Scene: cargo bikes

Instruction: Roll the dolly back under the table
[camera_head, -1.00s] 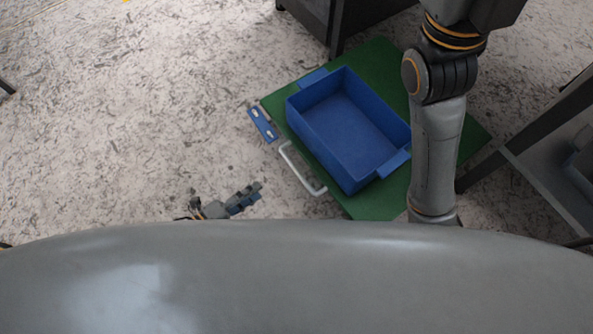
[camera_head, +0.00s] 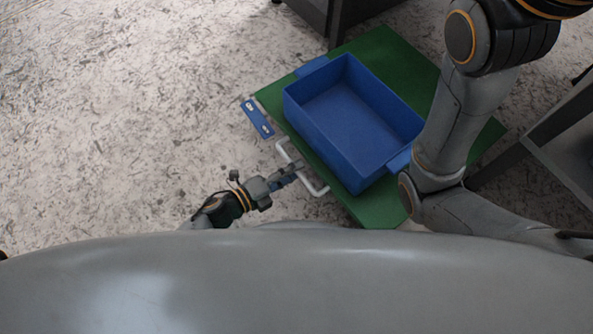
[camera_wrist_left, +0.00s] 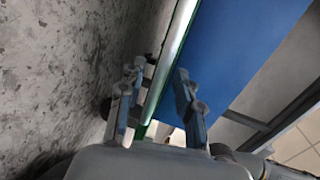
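The dolly is a green board (camera_head: 380,212) on the floor with a white handle (camera_head: 318,190) on its near left edge. A blue crate (camera_head: 350,150) stands on it. My left gripper (camera_head: 292,172) is at the handle, with its fingers over it. In the left wrist view my left gripper (camera_wrist_left: 157,88) is open, with a pale bar (camera_wrist_left: 176,45), apparently the handle, running between its fingers. Contact is not clear. My right arm crosses over the dolly's right part, and its gripper is out of view.
A dark table (camera_head: 325,14) stands behind the dolly at the top. Another grey table frame (camera_head: 545,130) is at the right. A blue plate with holes (camera_head: 257,118) is at the dolly's left corner. The floor to the left is clear.

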